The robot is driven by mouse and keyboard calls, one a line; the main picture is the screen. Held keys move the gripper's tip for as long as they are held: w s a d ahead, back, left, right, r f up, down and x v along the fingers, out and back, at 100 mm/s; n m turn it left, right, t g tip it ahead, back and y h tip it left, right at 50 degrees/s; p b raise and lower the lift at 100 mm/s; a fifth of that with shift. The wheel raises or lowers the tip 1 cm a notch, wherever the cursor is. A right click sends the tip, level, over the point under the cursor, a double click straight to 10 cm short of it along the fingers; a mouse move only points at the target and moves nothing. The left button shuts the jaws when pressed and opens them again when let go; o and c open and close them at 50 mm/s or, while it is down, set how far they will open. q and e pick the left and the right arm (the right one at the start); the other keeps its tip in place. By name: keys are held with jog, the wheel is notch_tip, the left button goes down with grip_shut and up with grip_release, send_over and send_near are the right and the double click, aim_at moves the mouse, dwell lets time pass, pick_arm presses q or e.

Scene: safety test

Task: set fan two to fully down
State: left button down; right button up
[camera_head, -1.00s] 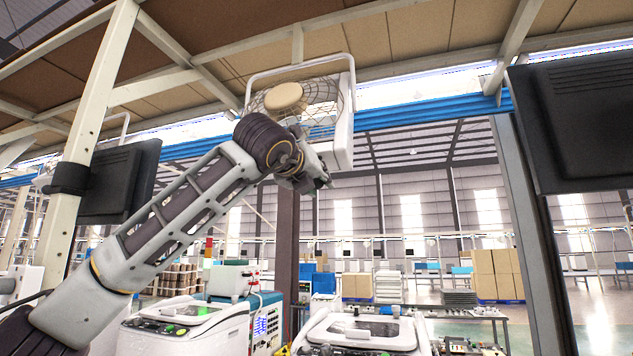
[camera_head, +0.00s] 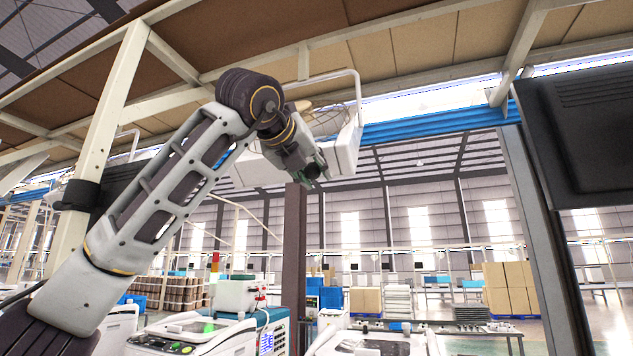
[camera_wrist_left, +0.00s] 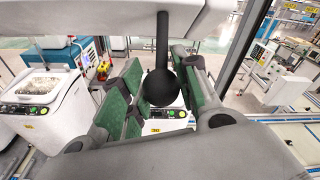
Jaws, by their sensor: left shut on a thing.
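The fan (camera_head: 343,152) hangs from a white bracket under the overhead frame, its white housing tilted and its wire cage seen at a flat angle. No number shows on it. My left gripper (camera_head: 316,174) is at the fan's lower front edge, with my arm hiding part of the fan. In the left wrist view, the fan's pale body (camera_wrist_left: 110,18) spans the top, and a black ball knob on a rod (camera_wrist_left: 160,86) hangs down between the green finger pads. My left gripper (camera_wrist_left: 160,98) is shut on this knob. My right gripper is not in view.
A cream post (camera_head: 108,110) stands at left, with a dark monitor (camera_head: 122,190) partly behind my arm. Another dark monitor (camera_head: 595,130) is at right. White machines (camera_head: 190,335) stand below. Open air lies between the fan and the right monitor.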

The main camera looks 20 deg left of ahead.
pick_arm(q)
jog(key=shift+s+r, duration=0.15)
jog(key=shift+r, duration=0.05)
jog(key=c, duration=1)
grip_release()
jog(key=shift+s, duration=0.1)
jog(key=shift+c, duration=0.2)
jog(key=shift+f, duration=0.1)
jog(key=s+r, duration=0.1)
jog(key=s, duration=1)
jog(key=shift+s+a+r, duration=0.25)
jog(key=shift+s+a, duration=0.1)
jog(key=shift+a, duration=0.1)
